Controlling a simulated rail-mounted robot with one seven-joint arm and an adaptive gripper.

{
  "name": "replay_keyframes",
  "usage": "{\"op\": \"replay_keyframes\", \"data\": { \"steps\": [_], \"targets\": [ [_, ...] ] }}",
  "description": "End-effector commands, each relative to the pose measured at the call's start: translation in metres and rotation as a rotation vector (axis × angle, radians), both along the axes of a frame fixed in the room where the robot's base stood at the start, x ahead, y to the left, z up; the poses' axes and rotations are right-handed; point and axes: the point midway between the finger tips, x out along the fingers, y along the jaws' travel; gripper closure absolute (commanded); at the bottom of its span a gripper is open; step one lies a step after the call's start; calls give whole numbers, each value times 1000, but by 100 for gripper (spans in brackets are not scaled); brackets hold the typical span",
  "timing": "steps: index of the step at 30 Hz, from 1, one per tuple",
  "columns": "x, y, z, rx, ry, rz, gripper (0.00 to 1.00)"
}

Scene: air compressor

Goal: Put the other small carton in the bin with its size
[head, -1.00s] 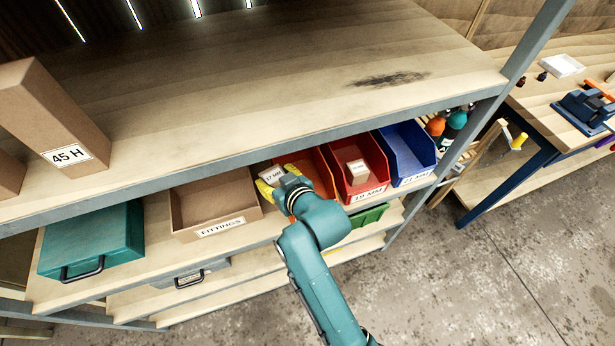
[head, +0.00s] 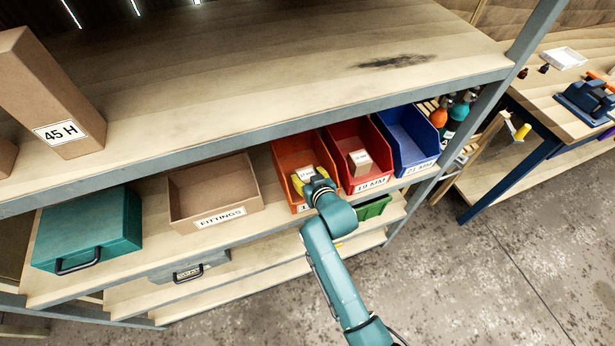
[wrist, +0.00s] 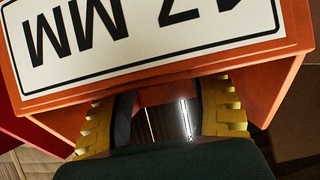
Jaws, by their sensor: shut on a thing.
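A small carton (head: 306,173) with a white label is held in my gripper (head: 305,180), at the open front of the orange bin (head: 296,148). The label's print is too small to read surely now. My gripper's yellow fingers are shut on the carton. In the wrist view, the fingers (wrist: 165,118) are below the orange bin's front label (wrist: 150,35), which appears upside down and partly cut off and reads MM after the number. The carton is not clearly seen there. I cannot tell whether it touches the bin floor.
To the right are a red bin (head: 351,134) marked 19 MM, with a small carton (head: 360,162) inside, and a blue bin (head: 405,130) marked 21 MM. A cardboard FITTINGS box (head: 214,188) and teal case (head: 88,232) stand left. The upper shelf edge (head: 250,138) overhangs closely.

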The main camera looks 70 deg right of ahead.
Motion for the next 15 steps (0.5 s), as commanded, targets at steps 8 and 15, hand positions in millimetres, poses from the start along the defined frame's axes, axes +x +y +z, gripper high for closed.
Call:
{"op": "replay_keyframes", "data": {
  "steps": [8, 15],
  "targets": [
    [1, 0, -1, -1, -1, 0, 80],
    [0, 0, -1, -1, -1, 0, 13]
  ]
}}
